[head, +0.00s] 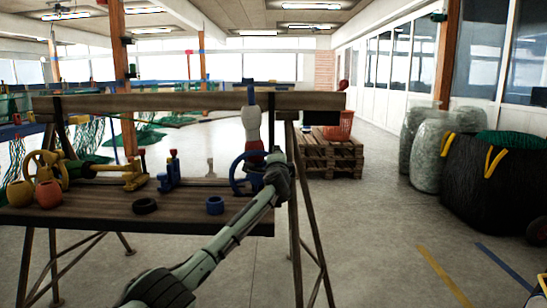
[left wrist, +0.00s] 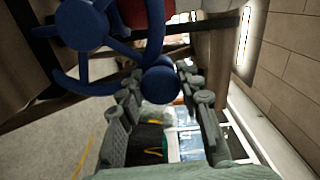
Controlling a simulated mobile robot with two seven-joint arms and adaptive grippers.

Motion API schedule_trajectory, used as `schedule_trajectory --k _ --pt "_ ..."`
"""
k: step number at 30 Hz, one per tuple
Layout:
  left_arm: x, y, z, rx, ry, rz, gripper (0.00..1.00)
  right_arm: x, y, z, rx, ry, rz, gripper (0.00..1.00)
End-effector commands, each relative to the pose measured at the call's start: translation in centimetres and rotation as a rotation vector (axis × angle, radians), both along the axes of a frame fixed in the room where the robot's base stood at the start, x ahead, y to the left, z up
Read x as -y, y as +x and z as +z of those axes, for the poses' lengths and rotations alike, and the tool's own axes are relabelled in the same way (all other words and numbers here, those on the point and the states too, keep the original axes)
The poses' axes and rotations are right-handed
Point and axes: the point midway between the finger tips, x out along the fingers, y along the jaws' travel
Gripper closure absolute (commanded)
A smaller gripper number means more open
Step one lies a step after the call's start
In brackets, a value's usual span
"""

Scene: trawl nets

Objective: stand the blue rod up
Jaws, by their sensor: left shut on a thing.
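My left gripper (head: 276,168) is at the right end of the wooden bench, its arm reaching up from the bottom of the head view. It is shut on the blue rod (head: 271,122), which rises roughly upright above the fingers. In the left wrist view a rounded blue end, which looks like the rod's (left wrist: 161,80), sits between the two grey fingers (left wrist: 160,100). The rod's lower part is hidden by my gripper, so I cannot tell whether it touches the bench. My right gripper is not in view.
A blue handwheel (head: 236,180) and a white and red bottle-like thing (head: 250,125) are close left of my gripper. A beam (head: 180,102) runs behind.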

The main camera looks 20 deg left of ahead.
Motion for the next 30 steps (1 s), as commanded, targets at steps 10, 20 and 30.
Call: schedule_trajectory --k 10,20,30 --pt "0.92 0.21 -0.35 -0.015 0.068 -0.007 1.00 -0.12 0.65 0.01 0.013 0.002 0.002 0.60" --pt "0.99 0.24 -0.50 -0.020 0.086 -0.007 1.00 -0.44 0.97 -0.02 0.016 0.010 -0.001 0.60" --pt "0.95 0.23 -0.54 -0.020 0.087 -0.006 0.53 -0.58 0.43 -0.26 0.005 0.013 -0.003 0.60"
